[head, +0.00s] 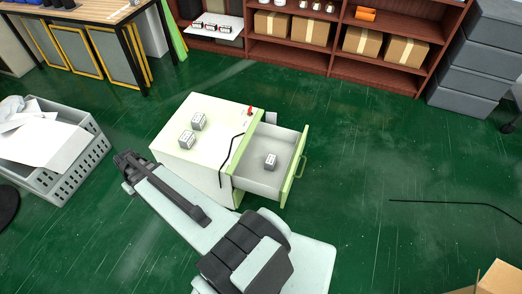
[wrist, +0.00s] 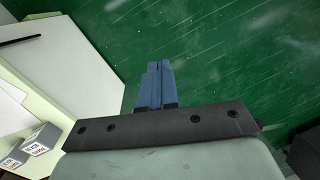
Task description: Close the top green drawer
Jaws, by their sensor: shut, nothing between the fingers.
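The top green drawer (head: 294,172) is pulled out to the right of a white cabinet with green edging (head: 222,117) in the head view. Its grey inside shows, and its handle is on the right of the front. A small white-and-grey box (head: 270,161) lies in it. My gripper (wrist: 155,70) is shut and empty, its blue fingers together over green floor in the wrist view. In the head view my arm's dark end is left of the cabinet, away from the drawer front, and the fingers cannot be made out. The drawer front is not clearly seen in the wrist view.
Two small boxes (head: 187,139) (head: 198,121) stand on the cabinet top, with a red item (head: 250,111) near its back edge. A grey crate (head: 62,170) stands at left. Shelves (head: 330,62) and grey drawers (head: 470,80) line the back.

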